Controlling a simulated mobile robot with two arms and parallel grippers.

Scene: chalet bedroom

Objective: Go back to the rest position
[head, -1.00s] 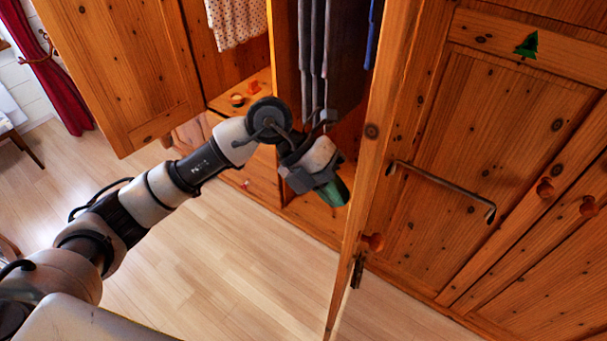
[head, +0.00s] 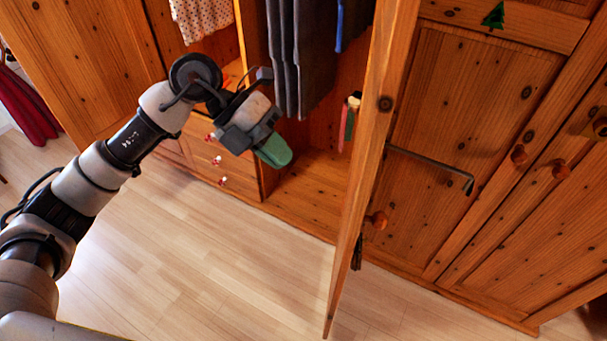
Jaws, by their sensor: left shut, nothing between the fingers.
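My left arm comes in from the lower left. My left gripper (head: 274,152), with green fingertips, is shut and empty. It shows in front of the open wardrobe (head: 312,185), left of the open door (head: 375,130). No contact with the wardrobe is evident. My right gripper is out of view.
Dark clothes (head: 305,60) and a spotted cloth (head: 202,15) hang in the wardrobe. A narrow red and green item (head: 348,122) shows inside. Drawers with red and white knobs (head: 216,160) are below. The wooden floor (head: 210,260) in front is clear.

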